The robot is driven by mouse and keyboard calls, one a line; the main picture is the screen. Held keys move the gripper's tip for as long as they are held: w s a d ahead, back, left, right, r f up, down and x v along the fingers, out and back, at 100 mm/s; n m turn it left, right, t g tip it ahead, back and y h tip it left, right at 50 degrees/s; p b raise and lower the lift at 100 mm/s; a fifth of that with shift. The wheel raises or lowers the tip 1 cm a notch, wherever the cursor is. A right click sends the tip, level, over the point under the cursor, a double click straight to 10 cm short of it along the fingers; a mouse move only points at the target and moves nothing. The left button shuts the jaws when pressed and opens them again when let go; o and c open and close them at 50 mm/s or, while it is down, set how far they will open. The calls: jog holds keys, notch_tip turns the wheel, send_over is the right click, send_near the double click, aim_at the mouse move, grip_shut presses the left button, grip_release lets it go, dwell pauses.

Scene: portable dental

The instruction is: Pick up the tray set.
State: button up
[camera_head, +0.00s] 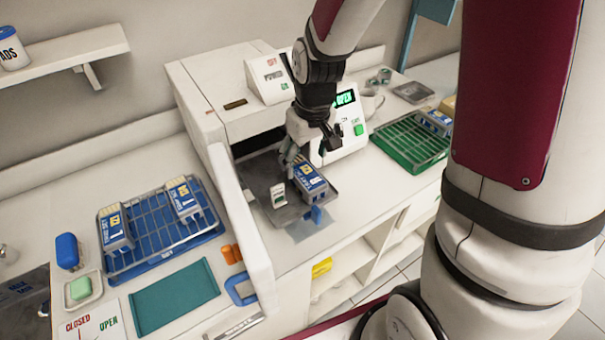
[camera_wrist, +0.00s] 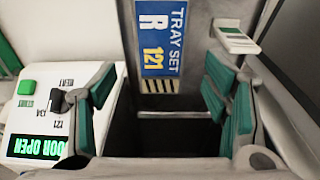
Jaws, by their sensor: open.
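A blue and grey tray set (camera_head: 311,180) sits on the pulled-out metal shelf (camera_head: 262,172) of the white sterilizer (camera_head: 225,85). Its label reads "TRAY SET R 121" in the wrist view (camera_wrist: 161,38). My gripper (camera_head: 308,150) is just above and behind it at the sterilizer opening. In the wrist view my gripper (camera_wrist: 160,88) has its green-padded fingers wide apart with nothing between them; the tray set lies beyond the fingertips, at the top of the picture. Its far end is cut off there.
A small white card stand (camera_head: 278,194) is beside the tray set on the shelf. The control panel (camera_head: 345,125) reads "OPEN", close by my gripper. A blue rack (camera_head: 160,235) holds two similar sets at left; a green rack (camera_head: 408,145) holds another at right.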

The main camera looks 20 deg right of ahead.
aim_at(305, 172)
jog(key=shift+w+f+p, duration=0.1)
jog(key=shift+f+p, duration=0.25)
jog(key=shift+f, duration=2.4)
jog(key=shift+c, duration=0.3)
jog(key=c, duration=1.4)
